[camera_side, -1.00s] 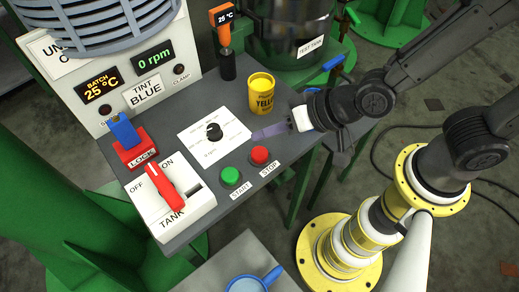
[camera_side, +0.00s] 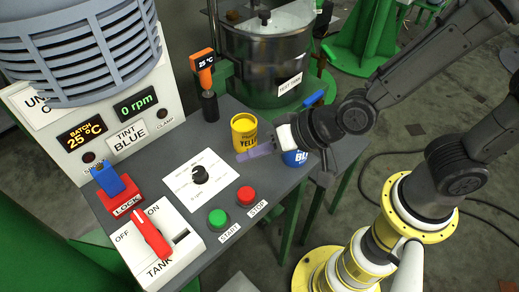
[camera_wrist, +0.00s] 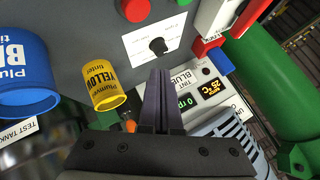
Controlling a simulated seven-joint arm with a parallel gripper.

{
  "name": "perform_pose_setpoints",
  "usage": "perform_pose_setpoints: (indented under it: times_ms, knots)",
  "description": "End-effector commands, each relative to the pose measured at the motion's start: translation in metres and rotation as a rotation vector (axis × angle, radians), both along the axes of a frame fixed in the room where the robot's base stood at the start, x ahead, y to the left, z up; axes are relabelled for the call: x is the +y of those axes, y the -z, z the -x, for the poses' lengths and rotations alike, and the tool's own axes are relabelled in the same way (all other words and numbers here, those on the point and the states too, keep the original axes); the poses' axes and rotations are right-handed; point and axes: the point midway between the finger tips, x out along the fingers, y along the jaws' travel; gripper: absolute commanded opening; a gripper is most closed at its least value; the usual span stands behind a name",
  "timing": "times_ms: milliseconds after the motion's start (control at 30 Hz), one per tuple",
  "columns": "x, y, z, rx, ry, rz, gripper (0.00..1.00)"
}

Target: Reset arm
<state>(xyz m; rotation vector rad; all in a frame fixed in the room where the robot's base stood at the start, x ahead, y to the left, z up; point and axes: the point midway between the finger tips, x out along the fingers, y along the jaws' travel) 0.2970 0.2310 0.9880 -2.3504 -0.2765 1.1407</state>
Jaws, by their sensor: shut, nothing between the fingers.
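My gripper (camera_side: 240,157) is shut and empty. Its purple fingers point left over the grey bench, in front of the yellow tinter pot (camera_side: 244,133); I cannot tell the gap to the pot. In the wrist view the shut fingers (camera_wrist: 159,75) point towards the black knob (camera_wrist: 157,46) on its white dial plate. The yellow pot (camera_wrist: 104,85) shows left of the fingers there. A blue tinter pot (camera_side: 294,158) is partly hidden behind my gripper; it also shows in the wrist view (camera_wrist: 24,75).
The bench holds a green START button (camera_side: 217,219), a red STOP button (camera_side: 246,194), a red tank lever (camera_side: 150,234) and a blue-handled lock (camera_side: 110,182). The orange thermometer (camera_side: 203,62) and test tank (camera_side: 262,60) stand behind. Open floor lies right of the bench.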

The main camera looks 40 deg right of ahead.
Motion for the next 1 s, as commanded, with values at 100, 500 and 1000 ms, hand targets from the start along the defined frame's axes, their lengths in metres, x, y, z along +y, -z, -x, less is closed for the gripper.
perform_pose_setpoints:
  times_ms: [100,500,1000]
  knots:
    - [-0.04,-0.052,-0.033,-0.095,0.123,-0.066,0.0]
    - [-0.197,-0.148,0.034,-0.142,0.154,0.236,0.0]
    - [-0.232,-0.103,0.134,0.174,-0.089,0.552,0.0]
